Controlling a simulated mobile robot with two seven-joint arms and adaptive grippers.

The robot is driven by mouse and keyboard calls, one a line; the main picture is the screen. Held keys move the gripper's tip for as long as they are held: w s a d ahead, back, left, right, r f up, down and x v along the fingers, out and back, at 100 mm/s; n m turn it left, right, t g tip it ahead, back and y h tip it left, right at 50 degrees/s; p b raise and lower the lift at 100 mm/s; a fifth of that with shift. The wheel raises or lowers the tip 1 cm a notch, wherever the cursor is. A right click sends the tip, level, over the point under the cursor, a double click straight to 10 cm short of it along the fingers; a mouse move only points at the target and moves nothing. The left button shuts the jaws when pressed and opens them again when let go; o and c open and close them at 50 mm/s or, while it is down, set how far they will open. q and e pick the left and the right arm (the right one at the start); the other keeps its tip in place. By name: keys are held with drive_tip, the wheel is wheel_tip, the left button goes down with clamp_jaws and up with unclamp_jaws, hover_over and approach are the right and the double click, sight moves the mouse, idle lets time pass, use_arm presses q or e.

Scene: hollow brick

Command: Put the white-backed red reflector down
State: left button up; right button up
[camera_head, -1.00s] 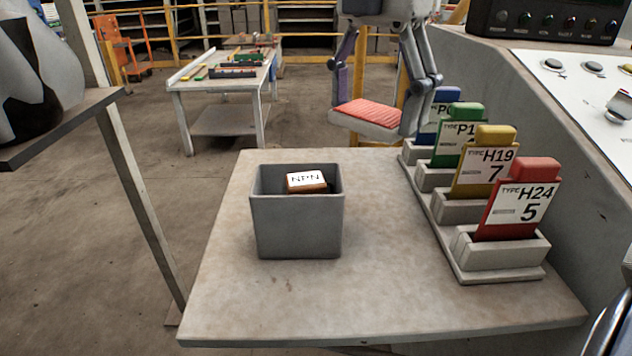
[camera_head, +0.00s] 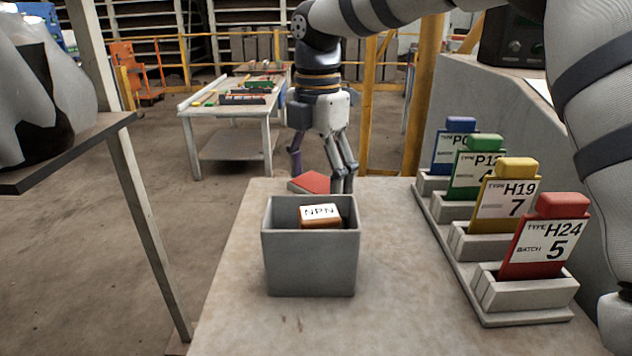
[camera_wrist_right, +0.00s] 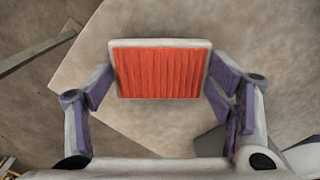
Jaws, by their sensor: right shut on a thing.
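The red reflector (camera_head: 312,182) has a ribbed red face and a pale rim and back. It lies near level at the far edge of the table (camera_head: 400,285), behind the grey bin. My right gripper (camera_head: 322,178) is shut on it and points down. In the right wrist view the reflector (camera_wrist_right: 160,74) sits between the purple-padded fingers, red face towards the camera, over the table's corner. I cannot tell whether it touches the tabletop. My left gripper is not in view.
The grey bin (camera_head: 310,262) holds an orange block labelled NPN (camera_head: 320,215). A rack (camera_head: 520,313) with several coloured type cards stands along the right side. The tabletop between them is clear. A dark shelf (camera_head: 75,150) juts in at left.

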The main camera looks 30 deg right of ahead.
sight(318, 184)
drive_tip(key=shift+f, duration=0.55)
drive_tip(key=shift+f, duration=0.1)
drive_tip(key=o, duration=1.2)
drive_tip(key=shift+f, duration=0.1)
wheel_tip(318, 184, up, 12)
drive_tip(key=shift+r+b, duration=0.2)
drive_tip(key=shift+b, duration=0.1)
